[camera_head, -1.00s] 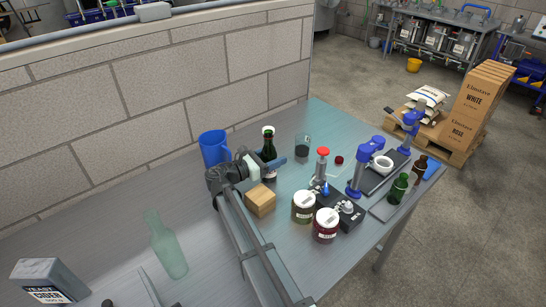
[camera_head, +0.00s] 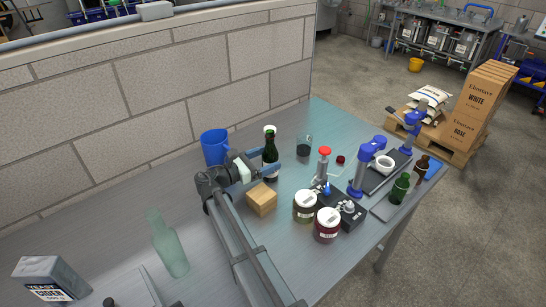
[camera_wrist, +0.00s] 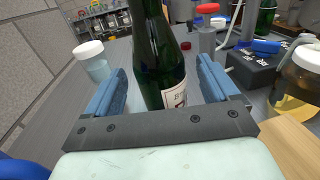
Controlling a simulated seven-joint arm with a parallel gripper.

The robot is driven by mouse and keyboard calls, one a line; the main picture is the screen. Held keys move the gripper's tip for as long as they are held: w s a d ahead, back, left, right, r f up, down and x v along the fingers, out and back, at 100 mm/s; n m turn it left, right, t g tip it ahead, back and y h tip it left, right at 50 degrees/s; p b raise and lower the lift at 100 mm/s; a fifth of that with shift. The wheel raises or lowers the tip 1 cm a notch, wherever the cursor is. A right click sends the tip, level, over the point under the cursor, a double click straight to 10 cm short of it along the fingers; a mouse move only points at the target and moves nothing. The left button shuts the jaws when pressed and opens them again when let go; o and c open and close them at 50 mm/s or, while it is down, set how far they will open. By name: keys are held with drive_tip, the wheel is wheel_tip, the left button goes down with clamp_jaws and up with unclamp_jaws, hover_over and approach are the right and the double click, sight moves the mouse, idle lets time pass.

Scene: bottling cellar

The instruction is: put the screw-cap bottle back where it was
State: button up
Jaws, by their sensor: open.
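A dark green bottle (camera_head: 270,156) with a pale label stands upright on the steel table, near the blue jug. In the wrist view the bottle (camera_wrist: 158,55) rises between my two blue fingers, and its top is out of the frame. My gripper (camera_head: 268,164) is open around the bottle's lower part. In the wrist view, gaps show between the bottle and both fingers of my gripper (camera_wrist: 160,88). The bottle's cap is too small to make out clearly, and its base is partly hidden by my gripper.
Two jars (camera_head: 305,206) and a red-topped device (camera_head: 323,166) stand to the right. The blue jug (camera_head: 214,147) stands left. A white-lidded container (camera_wrist: 91,58) is close by the left finger. A pale bottle (camera_head: 169,248) stands front left.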

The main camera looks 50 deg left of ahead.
drive_tip(key=s, duration=0.5)
drive_tip(key=s+a, duration=0.1)
drive_tip(key=s, duration=0.2)
drive_tip(key=shift+s, duration=0.15)
